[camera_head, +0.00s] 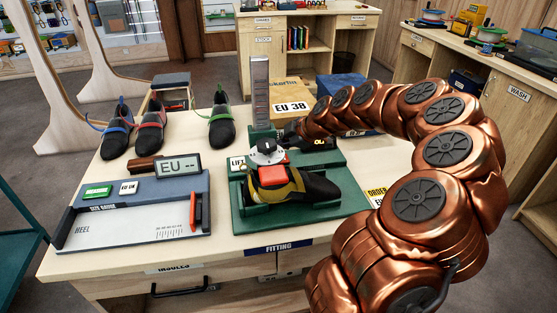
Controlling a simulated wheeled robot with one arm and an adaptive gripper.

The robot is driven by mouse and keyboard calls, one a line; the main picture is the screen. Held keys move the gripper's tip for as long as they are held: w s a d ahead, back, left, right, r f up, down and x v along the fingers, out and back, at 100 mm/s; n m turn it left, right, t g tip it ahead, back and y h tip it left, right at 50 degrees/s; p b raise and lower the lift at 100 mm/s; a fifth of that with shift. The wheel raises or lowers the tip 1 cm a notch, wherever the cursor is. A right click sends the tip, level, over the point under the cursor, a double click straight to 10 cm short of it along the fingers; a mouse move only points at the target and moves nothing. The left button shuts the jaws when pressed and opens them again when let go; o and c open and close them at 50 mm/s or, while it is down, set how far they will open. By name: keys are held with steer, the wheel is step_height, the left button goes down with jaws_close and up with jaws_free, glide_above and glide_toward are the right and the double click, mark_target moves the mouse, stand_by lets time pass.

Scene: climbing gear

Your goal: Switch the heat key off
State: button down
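A green fitting stand (244,216) holds a black and yellow climbing shoe (310,187) on the table. A red block (272,176) sits over the shoe, below a round white and grey part (267,154) with a dark knob. A dark display (320,143) with small orange characters stands behind. I cannot tell which of these parts is the heat key, or how it is set. My gripper (288,133) is a dark shape at the end of my copper arm, behind and right of the round part. Its fingers are too small and hidden to read; contact is unclear.
A size gauge (135,232) with an EU display (177,167) lies at the left. Several shoes (150,130) stand behind it. A tall grey scale (260,92), an EU 38 box (292,94) and a blue box (342,86) stand at the back.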

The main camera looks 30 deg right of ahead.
steer(key=shift+r+b, duration=0.4)
steer(key=shift+r, duration=1.7)
